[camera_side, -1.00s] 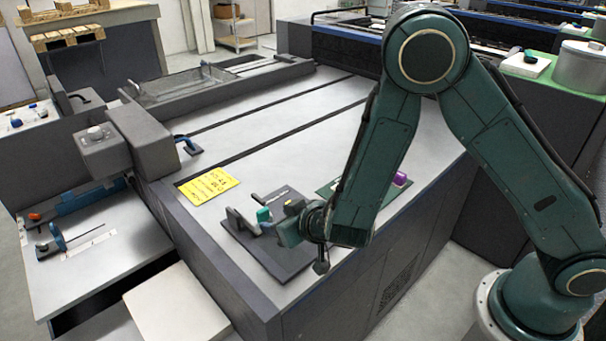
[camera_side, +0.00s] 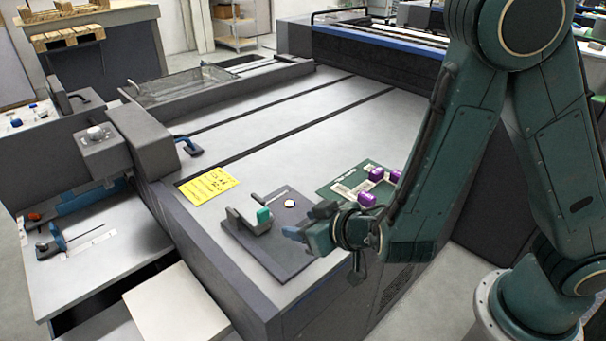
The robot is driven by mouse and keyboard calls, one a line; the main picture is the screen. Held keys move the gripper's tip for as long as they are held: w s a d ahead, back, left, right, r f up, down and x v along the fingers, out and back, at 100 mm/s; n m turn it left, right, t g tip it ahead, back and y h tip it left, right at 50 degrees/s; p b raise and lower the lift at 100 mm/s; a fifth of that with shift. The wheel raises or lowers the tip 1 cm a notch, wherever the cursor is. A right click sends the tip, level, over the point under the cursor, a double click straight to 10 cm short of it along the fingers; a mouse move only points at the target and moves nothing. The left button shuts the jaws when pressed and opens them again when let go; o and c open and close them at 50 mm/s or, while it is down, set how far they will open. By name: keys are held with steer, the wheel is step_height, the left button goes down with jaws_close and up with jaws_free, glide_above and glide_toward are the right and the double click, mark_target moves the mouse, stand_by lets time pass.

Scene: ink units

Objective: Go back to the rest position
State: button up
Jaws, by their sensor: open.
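My gripper (camera_side: 305,222) is open and empty, above the right edge of a dark grey plate near the machine's front edge. A small round piece (camera_side: 290,204) lies on the plate's far part. Part of the plate is hidden behind my gripper.
A yellow note (camera_side: 208,186) lies left of the plate. The grey machine top (camera_side: 270,130) behind is largely clear.

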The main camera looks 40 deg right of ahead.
steer(key=s+d+r+m+g+h, duration=0.35)
steer(key=d+r, duration=0.55)
steer(key=d, duration=0.3)
steer(key=s+d+r+n+g+y, duration=0.1)
steer(key=s+r, duration=0.4)
steer(key=s, duration=0.3)
steer(key=s+d+r+n+g+y, duration=0.1)
steer(key=s+d+r+n+y, duration=0.1)
steer(key=s+r, duration=0.3)
steer(key=s, duration=0.4)
steer(key=shift+n+g+y, duration=0.25)
stand_by(0.8)
